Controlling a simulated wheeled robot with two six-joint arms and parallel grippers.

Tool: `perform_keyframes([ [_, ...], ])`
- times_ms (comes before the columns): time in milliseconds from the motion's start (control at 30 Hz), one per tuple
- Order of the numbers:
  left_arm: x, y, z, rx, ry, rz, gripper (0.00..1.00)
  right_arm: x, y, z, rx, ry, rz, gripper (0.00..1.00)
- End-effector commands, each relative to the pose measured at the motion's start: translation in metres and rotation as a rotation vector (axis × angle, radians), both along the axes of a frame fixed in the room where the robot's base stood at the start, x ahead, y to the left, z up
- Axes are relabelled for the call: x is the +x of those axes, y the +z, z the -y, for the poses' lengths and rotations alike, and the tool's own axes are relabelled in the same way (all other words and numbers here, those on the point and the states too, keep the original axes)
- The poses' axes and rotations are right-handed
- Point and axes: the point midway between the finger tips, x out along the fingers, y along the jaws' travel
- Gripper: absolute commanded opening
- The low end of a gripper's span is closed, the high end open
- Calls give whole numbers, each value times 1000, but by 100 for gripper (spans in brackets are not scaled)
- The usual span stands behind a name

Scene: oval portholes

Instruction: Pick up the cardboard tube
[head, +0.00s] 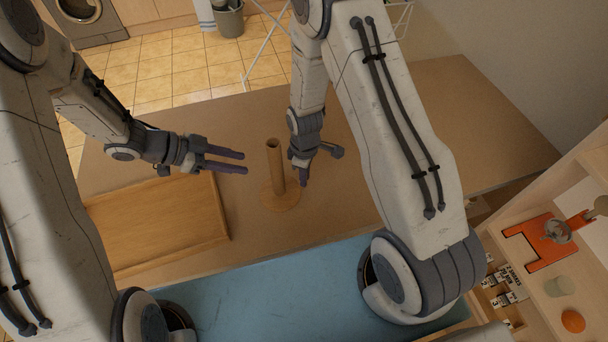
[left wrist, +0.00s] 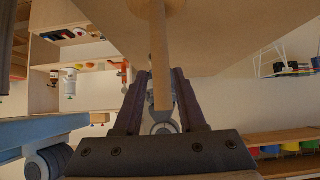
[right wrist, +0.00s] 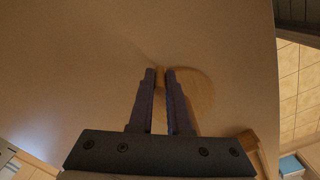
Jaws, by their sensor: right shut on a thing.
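The cardboard tube (head: 275,163) stands upright, open end up, on a round tan base (head: 284,200) on the brown table. My right gripper (head: 303,181) is low at the tube's right side, fingers close together. In the right wrist view, the fingers (right wrist: 161,72) close on a narrow brown part of the tube, with the round base (right wrist: 198,98) beside them. My left gripper (head: 243,162) is open and empty, left of the tube and apart from it. In the left wrist view, the tube (left wrist: 160,60) shows beyond the spread fingers (left wrist: 162,82).
A shallow wooden tray (head: 215,210) lies on the table to the left. A blue surface (head: 265,290) is at the front. Shelves with an orange device (head: 535,243) stand at the right. The table's right part (head: 440,120) is clear.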

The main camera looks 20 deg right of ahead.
Motion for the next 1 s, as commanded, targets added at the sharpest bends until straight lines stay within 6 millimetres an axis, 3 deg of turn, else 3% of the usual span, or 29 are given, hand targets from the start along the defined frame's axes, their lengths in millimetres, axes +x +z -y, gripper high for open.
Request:
perform_keyframes([
  [167, 19, -2, 1, 49, -7, 105, 23, 0, 0, 0, 0, 0, 1, 0],
  [367, 88, 2, -4, 270, -49, 459, 23, 0, 0, 0, 0, 0, 1, 0],
  [500, 135, 17, -13, 494, -107, 691, 23, 0, 0, 0, 0, 0, 1, 0],
  [600, 159, 32, -19, 655, -166, 803, 23, 0, 0, 0, 0, 0, 1, 0],
  [800, 178, 62, -26, 941, -333, 894, 23, 0, 0, 0, 0, 0, 1, 0],
  [1000, 162, 89, -18, 1107, -584, 849, 23, 0, 0, 0, 0, 0, 1, 0],
])
